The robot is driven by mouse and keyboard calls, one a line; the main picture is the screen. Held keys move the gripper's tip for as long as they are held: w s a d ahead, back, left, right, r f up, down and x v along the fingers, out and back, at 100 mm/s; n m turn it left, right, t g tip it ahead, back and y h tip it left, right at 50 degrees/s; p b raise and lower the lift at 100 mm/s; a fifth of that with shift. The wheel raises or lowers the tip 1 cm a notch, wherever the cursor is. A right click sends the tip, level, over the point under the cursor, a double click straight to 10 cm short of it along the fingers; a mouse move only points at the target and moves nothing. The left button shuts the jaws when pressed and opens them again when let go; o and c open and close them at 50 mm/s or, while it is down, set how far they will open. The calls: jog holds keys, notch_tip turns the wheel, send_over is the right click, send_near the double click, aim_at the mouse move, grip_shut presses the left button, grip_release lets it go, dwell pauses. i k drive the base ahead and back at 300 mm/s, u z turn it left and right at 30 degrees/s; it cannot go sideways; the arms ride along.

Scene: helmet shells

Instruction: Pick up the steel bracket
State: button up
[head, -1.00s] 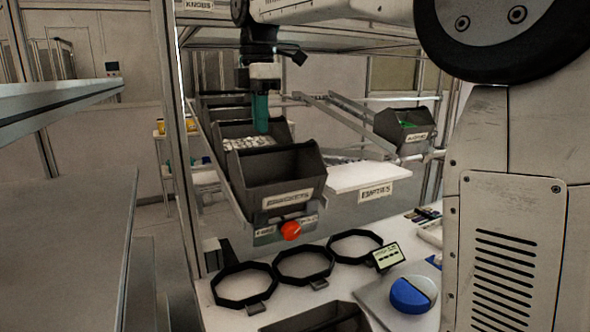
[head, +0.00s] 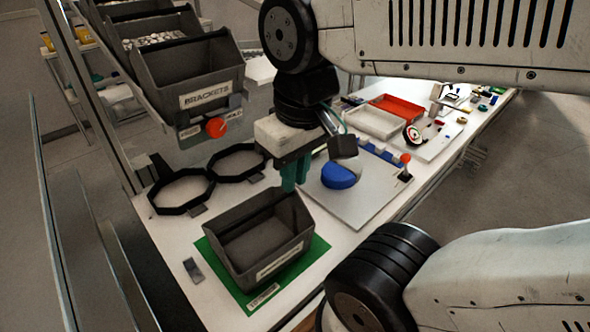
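A small grey metal piece (head: 194,270), perhaps the steel bracket, lies flat on the white table left of the green mat. It is too small to identify surely. A dark bin labelled BRACKETS (head: 190,78) sits on the rack at upper left; no bracket can be made out inside. My gripper (head: 295,182) has teal fingers pointing down, just behind the back right corner of the dark bin on the mat in the picture. It is well right of the small piece. Nothing is seen between its fingers, but their gap is unclear.
A dark bin (head: 258,262) stands on a green mat (head: 213,265). Black octagonal rings (head: 180,210) lie behind it. Red and white trays (head: 375,122) are farther back. An orange knob (head: 216,127) hangs below the rack.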

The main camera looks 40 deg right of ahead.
aim_at(189, 264)
jog(key=z, duration=0.05)
jog(key=k, duration=1)
jog(key=z, duration=0.8)
jog(key=i, duration=0.75)
jog(key=u, duration=1.45)
